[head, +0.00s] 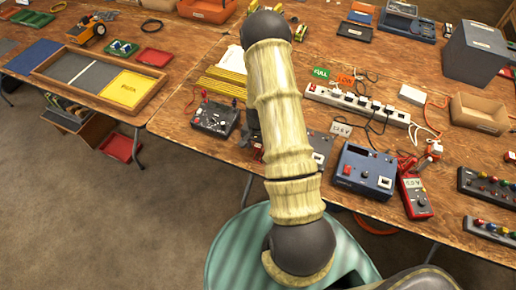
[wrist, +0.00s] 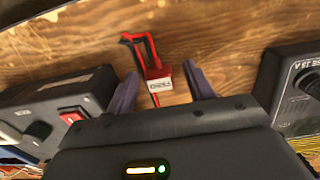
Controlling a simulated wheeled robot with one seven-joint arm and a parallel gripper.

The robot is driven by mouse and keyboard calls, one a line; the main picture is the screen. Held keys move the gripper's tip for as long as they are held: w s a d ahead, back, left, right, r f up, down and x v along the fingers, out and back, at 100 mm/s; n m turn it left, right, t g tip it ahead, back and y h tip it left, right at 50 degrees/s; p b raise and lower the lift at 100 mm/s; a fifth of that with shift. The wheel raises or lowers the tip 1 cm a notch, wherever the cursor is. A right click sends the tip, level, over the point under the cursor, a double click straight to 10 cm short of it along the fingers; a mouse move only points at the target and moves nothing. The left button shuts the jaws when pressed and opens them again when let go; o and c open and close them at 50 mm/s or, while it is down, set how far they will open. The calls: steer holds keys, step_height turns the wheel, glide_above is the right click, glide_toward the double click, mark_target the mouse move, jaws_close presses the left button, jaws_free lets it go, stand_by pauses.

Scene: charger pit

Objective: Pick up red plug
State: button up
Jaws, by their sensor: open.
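In the wrist view, a red plug (wrist: 152,66) with black parts and a small white printed label lies on the wooden table. My gripper (wrist: 160,72) is open, with its two dark fingers on either side of the plug's labelled end. I see gaps between the fingers and the plug, and nothing is held. I cannot tell how high the fingers are above the table. In the head view, my arm covers most of my gripper and I cannot make out the plug.
A device with a red switch (wrist: 72,115) is left of my gripper and a dark box with a knob (wrist: 302,85) is right. In the head view, a black box (head: 210,118), a blue charger (head: 363,172), a red meter (head: 415,196) and a white power strip (head: 357,104) crowd the table.

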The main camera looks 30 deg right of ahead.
mark_target(257, 146)
steer(key=c, duration=1.1)
steer(key=shift+r, duration=0.1)
step_height(257, 146, up, 10)
steer(key=shift+f+b, duration=0.1)
steer(key=shift+b, duration=0.5)
steer(key=shift+a, duration=0.1)
